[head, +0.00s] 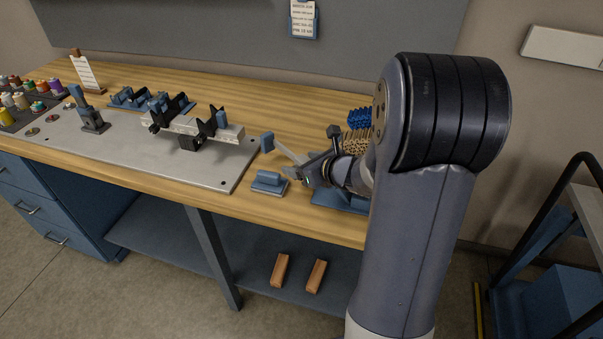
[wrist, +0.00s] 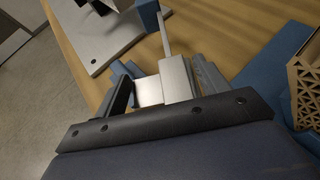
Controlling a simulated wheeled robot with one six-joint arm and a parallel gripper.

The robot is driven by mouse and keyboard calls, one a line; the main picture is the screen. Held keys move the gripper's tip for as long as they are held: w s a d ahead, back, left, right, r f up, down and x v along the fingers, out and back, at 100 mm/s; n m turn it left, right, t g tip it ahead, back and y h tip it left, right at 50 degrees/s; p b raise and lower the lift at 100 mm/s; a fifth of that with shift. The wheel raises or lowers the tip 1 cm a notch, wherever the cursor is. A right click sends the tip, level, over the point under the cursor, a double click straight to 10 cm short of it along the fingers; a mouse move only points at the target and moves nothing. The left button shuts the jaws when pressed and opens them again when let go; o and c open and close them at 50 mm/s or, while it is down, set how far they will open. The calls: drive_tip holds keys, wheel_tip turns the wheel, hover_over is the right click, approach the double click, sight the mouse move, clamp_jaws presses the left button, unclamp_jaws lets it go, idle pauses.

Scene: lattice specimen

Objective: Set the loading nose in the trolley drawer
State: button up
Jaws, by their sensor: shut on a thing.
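My gripper (head: 305,172) is over the front of the wooden bench. In the wrist view my gripper (wrist: 165,78) is shut on a silver metal block with a thin shank and a blue end, apparently the loading nose (wrist: 177,77). In the head view its blue end (head: 267,141) and pale shank stick out up and left of the jaws, tilted. The trolley (head: 562,290) stands at the right edge, with a black rail and blue body. It is cut off by the frame, and I cannot tell how its drawer stands.
A small blue block on a grey base (head: 269,181) sits left of my gripper. A metal plate (head: 140,145) carries a bend fixture (head: 195,125). Tan lattice pieces (head: 356,141) stand partly behind my arm. Two brown bars (head: 280,270) lie on the lower shelf. Floor shows between bench and trolley.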

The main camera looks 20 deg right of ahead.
drive_tip(key=shift+f, duration=1.6)
drive_tip(key=shift+f+b, duration=0.2)
drive_tip(key=shift+b, duration=0.2)
drive_tip(key=o, duration=1)
drive_tip(key=shift+o, duration=0.2)
drive_tip(key=shift+r, duration=0.15)
